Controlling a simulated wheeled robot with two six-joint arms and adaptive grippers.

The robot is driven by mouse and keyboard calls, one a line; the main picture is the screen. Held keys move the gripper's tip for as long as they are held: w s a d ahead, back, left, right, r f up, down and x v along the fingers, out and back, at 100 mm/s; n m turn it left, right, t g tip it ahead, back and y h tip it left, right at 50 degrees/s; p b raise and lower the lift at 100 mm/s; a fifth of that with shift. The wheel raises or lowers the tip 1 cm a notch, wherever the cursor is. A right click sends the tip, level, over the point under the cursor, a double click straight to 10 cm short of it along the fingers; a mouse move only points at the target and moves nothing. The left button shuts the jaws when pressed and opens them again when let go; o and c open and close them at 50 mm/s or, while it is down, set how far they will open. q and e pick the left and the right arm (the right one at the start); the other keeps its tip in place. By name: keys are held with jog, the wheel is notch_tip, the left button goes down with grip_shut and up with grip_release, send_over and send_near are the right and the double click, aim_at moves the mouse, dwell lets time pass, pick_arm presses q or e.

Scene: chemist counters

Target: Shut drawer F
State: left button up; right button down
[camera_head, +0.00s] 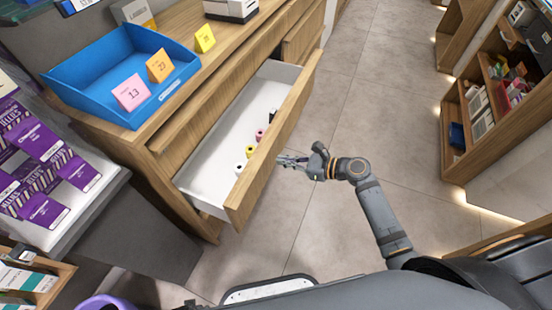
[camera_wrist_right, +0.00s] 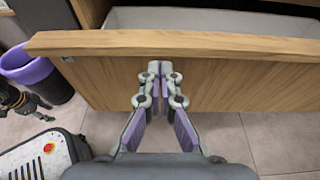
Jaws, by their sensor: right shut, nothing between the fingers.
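A wooden-fronted drawer (camera_head: 275,143) with a white inside stands pulled out of the counter in the head view. It holds several small rolls (camera_head: 250,151) in yellow, white, pink and black. In the right wrist view the drawer front (camera_wrist_right: 215,80) fills the upper middle. The wrist view shows the fingertips (camera_wrist_right: 160,68) at or against the wood; contact is unclear.
A blue tray (camera_head: 95,66) with price cards (camera_head: 131,92) sits on the counter top. Purple boxes (camera_head: 45,170) lie on a shelf at the left. A purple-rimmed bin (camera_wrist_right: 30,68) stands left in the wrist view. Shelving (camera_head: 495,100) lines the right; the floor (camera_head: 355,95) between is clear.

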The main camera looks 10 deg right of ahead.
aim_at(266, 156)
jog(key=shift+w+a, duration=0.45)
jog(key=shift+a, duration=0.2)
jog(key=shift+w+a, duration=0.4)
jog(key=shift+a, duration=0.25)
pick_arm(q)
jog(key=shift+w, duration=0.15)
